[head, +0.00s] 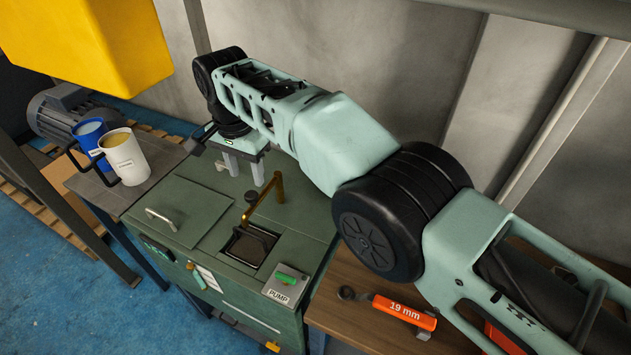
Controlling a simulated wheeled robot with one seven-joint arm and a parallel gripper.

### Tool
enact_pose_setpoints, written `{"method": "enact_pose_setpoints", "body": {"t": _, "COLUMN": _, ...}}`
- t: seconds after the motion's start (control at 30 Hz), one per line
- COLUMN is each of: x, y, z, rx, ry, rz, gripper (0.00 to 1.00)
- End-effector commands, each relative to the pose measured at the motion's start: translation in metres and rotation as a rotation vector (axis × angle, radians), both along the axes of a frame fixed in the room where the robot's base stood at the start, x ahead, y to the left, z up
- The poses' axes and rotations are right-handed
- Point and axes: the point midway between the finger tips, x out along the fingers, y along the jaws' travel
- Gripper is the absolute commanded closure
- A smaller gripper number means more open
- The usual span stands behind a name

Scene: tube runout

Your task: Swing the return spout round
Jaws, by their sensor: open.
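The return spout (267,198) is a bent brass-coloured pipe on top of the green tank cabinet (190,215). Its upright part stands at the right and its arm slopes down to the left. The spout's lower end is over a dark square opening (248,246) in the cabinet top. My gripper (244,179) points down behind and to the left of the spout's upright part. Its two grey fingers are apart with nothing seen between them. The gripper looks apart from the spout, but the exact depth gap is hard to tell.
A white jug (124,158) and a blue jug (88,135) stand on a side table at left. A handled lid (175,213) is left of the opening. A PUMP switch box (287,285) sits at the front. An orange 19 mm tool (404,312) lies on the wooden bench.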

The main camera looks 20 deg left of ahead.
Motion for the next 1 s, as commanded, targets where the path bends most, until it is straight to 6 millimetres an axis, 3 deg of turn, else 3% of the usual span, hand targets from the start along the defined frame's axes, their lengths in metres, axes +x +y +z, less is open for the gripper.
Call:
{"method": "enact_pose_setpoints", "body": {"t": 0.6, "x": 0.0, "y": 0.0, "z": -0.067, "rx": 0.001, "ry": -0.001, "rz": 0.0, "gripper": 0.53}}
{"method": "enact_pose_setpoints", "body": {"t": 0.67, "x": 0.0, "y": 0.0, "z": -0.06, "rx": 0.002, "ry": -0.001, "rz": 0.0, "gripper": 0.53}}
{"method": "enact_pose_setpoints", "body": {"t": 1.0, "x": 0.0, "y": 0.0, "z": -0.06, "rx": 0.001, "ry": 0.0, "rz": 0.0, "gripper": 0.53}}
